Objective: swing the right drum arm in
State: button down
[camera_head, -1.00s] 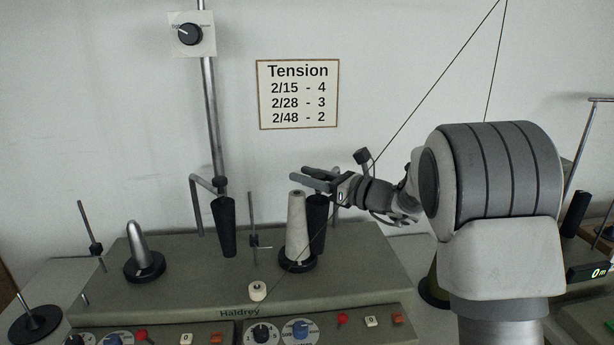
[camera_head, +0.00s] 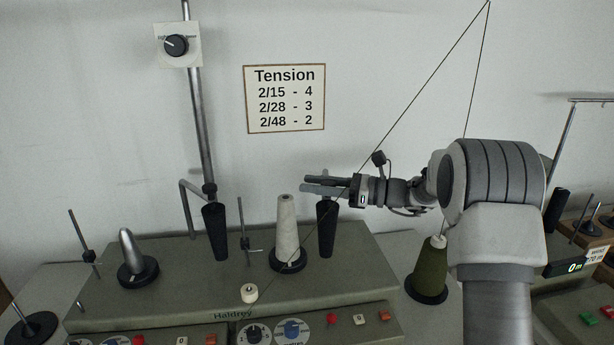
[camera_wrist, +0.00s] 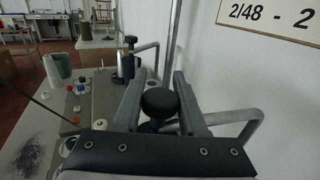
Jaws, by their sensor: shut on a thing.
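The right drum, a black tapered roller (camera_head: 327,232), hangs to the right of the white cone (camera_head: 287,228), with a gap between them in the head view. My gripper (camera_head: 304,185) reaches in level from the right over the drum's top. In the wrist view, the drum's round black top (camera_wrist: 160,102) sits between my two grey fingers (camera_wrist: 157,78), which are shut on it. The bent grey tube of the right drum arm (camera_wrist: 238,118) shows beside the right finger. Most of that arm is hidden behind my gripper in the head view.
The left drum (camera_head: 215,234) hangs from its own bent arm beside a bare metal cone holder (camera_head: 132,250). A thin yarn runs across the front of the drum area from a white guide (camera_head: 249,292) up to the right. A green cone (camera_head: 431,268) stands near my arm.

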jog(key=shift+d, duration=0.1)
jog(key=shift+c, duration=2.3)
grip_release()
jog(key=p+v, duration=0.1)
jog(key=v, duration=1.6)
jog(key=shift+d, duration=0.25)
